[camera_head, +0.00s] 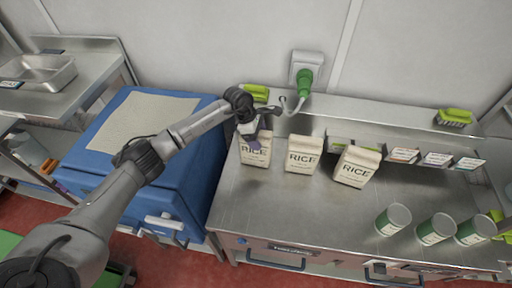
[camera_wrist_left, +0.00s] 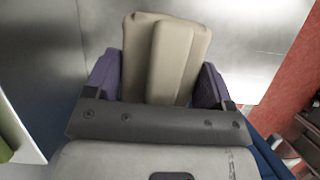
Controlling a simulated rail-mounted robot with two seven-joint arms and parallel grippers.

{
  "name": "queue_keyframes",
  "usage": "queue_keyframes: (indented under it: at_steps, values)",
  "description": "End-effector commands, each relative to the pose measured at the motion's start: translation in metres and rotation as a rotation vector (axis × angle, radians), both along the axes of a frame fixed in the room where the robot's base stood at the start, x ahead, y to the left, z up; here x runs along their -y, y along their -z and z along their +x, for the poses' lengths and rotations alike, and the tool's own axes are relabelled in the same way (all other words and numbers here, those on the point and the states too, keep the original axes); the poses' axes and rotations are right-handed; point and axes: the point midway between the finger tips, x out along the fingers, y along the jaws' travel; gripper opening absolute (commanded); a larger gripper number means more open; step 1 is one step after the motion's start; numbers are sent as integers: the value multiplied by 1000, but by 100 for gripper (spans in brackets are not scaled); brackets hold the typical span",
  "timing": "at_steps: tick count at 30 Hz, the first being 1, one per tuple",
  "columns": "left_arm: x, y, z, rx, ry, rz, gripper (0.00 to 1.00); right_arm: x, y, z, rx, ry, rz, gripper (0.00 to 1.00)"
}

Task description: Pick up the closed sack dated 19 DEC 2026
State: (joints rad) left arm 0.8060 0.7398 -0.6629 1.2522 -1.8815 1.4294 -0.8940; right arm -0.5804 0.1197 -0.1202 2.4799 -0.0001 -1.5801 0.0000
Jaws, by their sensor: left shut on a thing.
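Three cream sacks labelled RICE stand in a row on the steel counter. My left gripper (camera_head: 250,133) is at the top of the leftmost rice sack (camera_head: 256,155), with its fingers shut on it. In the left wrist view, the sack's folded beige top (camera_wrist_left: 165,55) sits between the two purple fingers (camera_wrist_left: 160,85). The middle rice sack (camera_head: 303,156) and the right rice sack (camera_head: 356,167) stand apart from it. Dates on the sacks are too small to read. I cannot tell whether the held sack is off the counter. My right gripper is not in view.
The steel counter (camera_head: 300,205) is clear in front of the sacks. Several green-and-white cans, one of them here (camera_head: 393,219), stand at the front right. Small cards (camera_head: 437,159) stand behind. A blue insulated box (camera_head: 150,115) is at left. A green plug (camera_head: 304,80) is on the wall.

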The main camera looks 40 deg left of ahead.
Motion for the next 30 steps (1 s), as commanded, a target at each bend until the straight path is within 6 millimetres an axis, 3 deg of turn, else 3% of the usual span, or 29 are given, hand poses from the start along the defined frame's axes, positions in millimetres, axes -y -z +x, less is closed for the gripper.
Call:
queue_keyframes:
  at_steps: [2,21,30]
  values:
    - [0,0,0,0,0,0,65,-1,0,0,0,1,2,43]
    - [0,0,0,0,0,0,3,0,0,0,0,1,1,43]
    - [0,-5,1,4,0,-3,3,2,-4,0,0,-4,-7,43]
